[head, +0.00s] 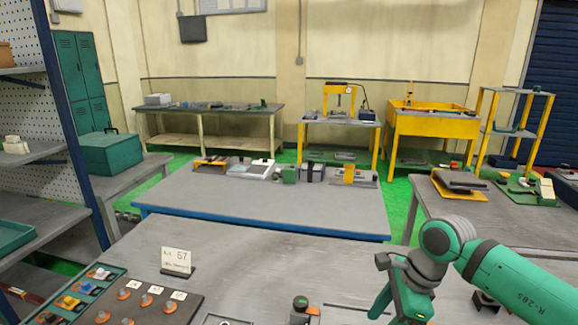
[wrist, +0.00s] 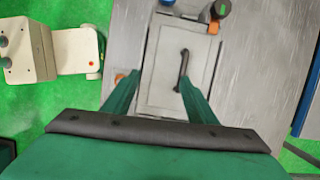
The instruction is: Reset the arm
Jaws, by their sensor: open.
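My green arm (head: 515,280) reaches in from the right in the head view, bent at a grey joint. My gripper (head: 385,318) points down over the right part of the near table, with its lower end partly cut off by the frame. In the wrist view, my gripper (wrist: 158,78) is open, its two green fingers apart with nothing between them. Beyond the fingers lies a light grey panel (wrist: 160,65) with a dark bar handle (wrist: 183,68). The fingers look above the panel; I cannot tell how far.
The near table (head: 240,260) holds a card sign (head: 177,260) reading 57, a board of knobs (head: 145,300), and a small green-black device (head: 300,310). A second table (head: 265,205) behind has several fixtures along its far edge. A cream machine (wrist: 50,50) shows left in the wrist view.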

